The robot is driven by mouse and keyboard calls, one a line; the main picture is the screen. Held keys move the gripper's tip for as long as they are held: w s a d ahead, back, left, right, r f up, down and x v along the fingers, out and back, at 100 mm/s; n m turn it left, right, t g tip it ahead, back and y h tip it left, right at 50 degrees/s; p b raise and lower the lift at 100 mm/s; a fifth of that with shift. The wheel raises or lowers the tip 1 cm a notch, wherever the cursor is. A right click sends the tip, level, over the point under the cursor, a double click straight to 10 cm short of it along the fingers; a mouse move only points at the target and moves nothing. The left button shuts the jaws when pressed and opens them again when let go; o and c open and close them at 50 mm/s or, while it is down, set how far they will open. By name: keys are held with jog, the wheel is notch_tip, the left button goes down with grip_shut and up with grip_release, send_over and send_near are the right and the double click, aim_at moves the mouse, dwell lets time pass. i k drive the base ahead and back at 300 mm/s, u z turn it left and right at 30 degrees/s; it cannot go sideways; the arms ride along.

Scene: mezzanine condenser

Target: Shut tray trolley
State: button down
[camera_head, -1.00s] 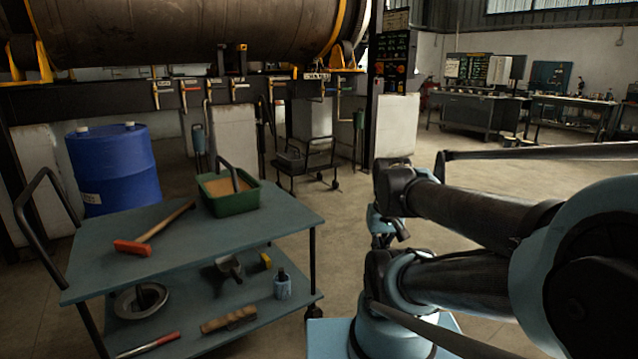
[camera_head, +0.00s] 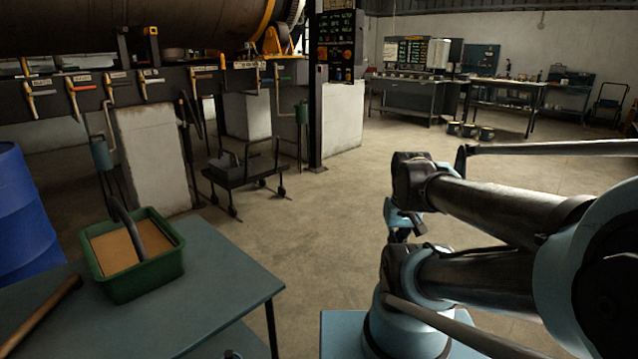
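A small dark wheeled trolley (camera_head: 245,178) with a raised handle stands on the floor left of centre, in front of the pipework. A grey object rests on it. A larger blue-grey cart (camera_head: 215,275) is at the lower left, nearer to me. Neither is marked, so I cannot tell for certain which is the tray trolley. My arm is folded at the right. What seems to be my gripper (camera_head: 402,222) hangs by the folded links, well apart from both trolleys. Its fingers are too small and dark to read.
A green bin (camera_head: 140,278) with tan contents and a wooden handle (camera_head: 40,315) are on the cart. A blue drum (camera_head: 22,215) is at the left edge. A dark post (camera_head: 318,100) stands behind the small trolley. Open floor lies in the centre; workbenches (camera_head: 415,98) are far back.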

aim_at(261, 167)
jog(key=z, duration=0.15)
jog(key=i, duration=1.35)
jog(key=u, duration=0.25)
jog(key=i, duration=1.65)
jog(key=u, duration=0.3)
